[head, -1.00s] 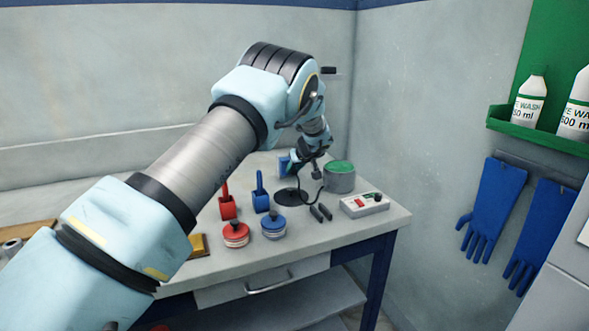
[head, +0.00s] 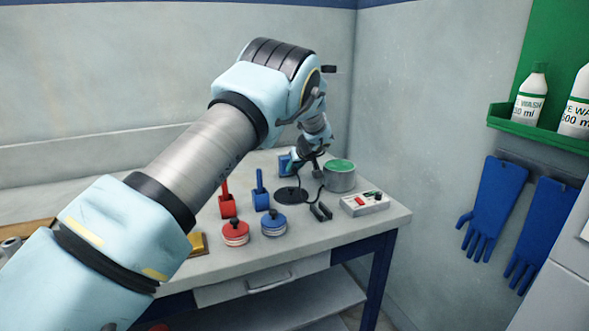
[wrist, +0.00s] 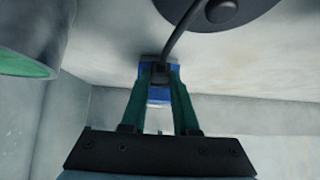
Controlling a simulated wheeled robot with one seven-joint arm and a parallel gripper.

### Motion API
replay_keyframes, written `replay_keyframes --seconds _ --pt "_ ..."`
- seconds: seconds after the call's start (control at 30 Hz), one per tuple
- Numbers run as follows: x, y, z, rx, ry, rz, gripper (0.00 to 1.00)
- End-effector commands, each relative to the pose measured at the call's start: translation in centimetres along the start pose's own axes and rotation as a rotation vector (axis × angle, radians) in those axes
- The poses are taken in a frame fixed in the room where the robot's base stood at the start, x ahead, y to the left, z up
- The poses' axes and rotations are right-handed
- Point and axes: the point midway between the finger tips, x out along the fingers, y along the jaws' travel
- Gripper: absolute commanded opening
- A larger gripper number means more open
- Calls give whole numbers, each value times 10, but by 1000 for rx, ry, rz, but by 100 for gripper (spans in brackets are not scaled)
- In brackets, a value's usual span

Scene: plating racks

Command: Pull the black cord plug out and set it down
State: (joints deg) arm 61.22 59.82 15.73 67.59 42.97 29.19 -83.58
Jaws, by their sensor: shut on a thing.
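My gripper (wrist: 160,80) is shut on the black cord plug (wrist: 160,73), held between its green fingertips in the wrist view. A black cord (wrist: 181,38) runs from the plug toward a round black base (wrist: 218,12). A blue block (wrist: 158,97) lies right behind the plug; I cannot tell whether the plug is still seated in it. In the head view my gripper (head: 297,165) is at the back of the bench beside the blue block (head: 285,163), above the black base (head: 290,195). The plug is too small to make out there.
A grey can with a green top (head: 340,176) stands just right of my gripper. Walls close off the back and right.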

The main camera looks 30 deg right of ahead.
Motion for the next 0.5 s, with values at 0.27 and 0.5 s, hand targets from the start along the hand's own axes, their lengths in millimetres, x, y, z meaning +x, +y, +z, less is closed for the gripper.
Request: replay_keyframes --seconds 0.27,0.5 --pt "-6 1 10 1 -2 2 0" --pt "-12 1 15 0 -2 2 0"
